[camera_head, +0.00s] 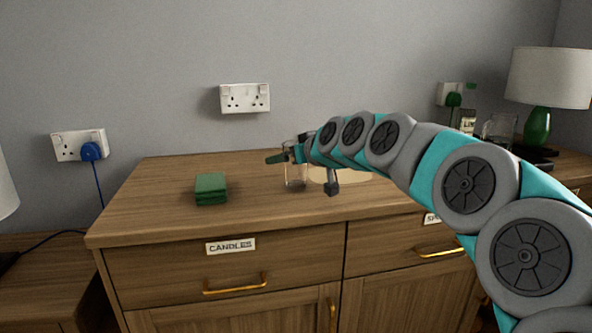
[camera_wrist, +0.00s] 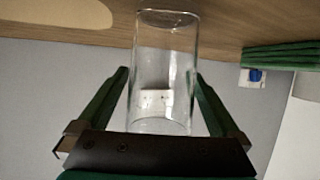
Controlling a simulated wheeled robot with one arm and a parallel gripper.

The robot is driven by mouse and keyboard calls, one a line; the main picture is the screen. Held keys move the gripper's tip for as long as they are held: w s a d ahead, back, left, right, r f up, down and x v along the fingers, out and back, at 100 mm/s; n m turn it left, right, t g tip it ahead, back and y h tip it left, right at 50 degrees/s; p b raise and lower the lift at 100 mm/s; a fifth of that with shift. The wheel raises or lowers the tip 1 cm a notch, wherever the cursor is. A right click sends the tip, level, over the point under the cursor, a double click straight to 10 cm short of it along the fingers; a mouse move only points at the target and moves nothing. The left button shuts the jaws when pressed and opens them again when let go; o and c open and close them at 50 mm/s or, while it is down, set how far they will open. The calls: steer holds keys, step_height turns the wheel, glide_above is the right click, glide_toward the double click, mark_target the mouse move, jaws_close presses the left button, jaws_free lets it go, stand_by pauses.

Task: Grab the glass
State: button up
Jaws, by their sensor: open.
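A clear, empty glass (camera_head: 295,178) stands on the wooden cabinet top, partly hidden by my arm in the head view. In the wrist view the glass (camera_wrist: 164,65) appears upside down and stands between my two green fingers. Whether the left finger touches cannot be told. In the head view my gripper (camera_head: 281,157) is at the upper part of the glass, with a finger pointing left.
A green stack of cloths or pads (camera_head: 211,188) lies left of the glass. A pale round mat (camera_head: 352,176) lies just right, behind my arm. Another glass (camera_head: 498,127) and a green-based lamp (camera_head: 538,126) stand far right. The wall is close behind the cabinet (camera_head: 150,215).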

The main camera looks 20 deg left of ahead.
steer(key=shift+c, duration=0.2)
steer(key=c, duration=1.5)
jaws_close()
steer(key=shift+r, duration=0.15)
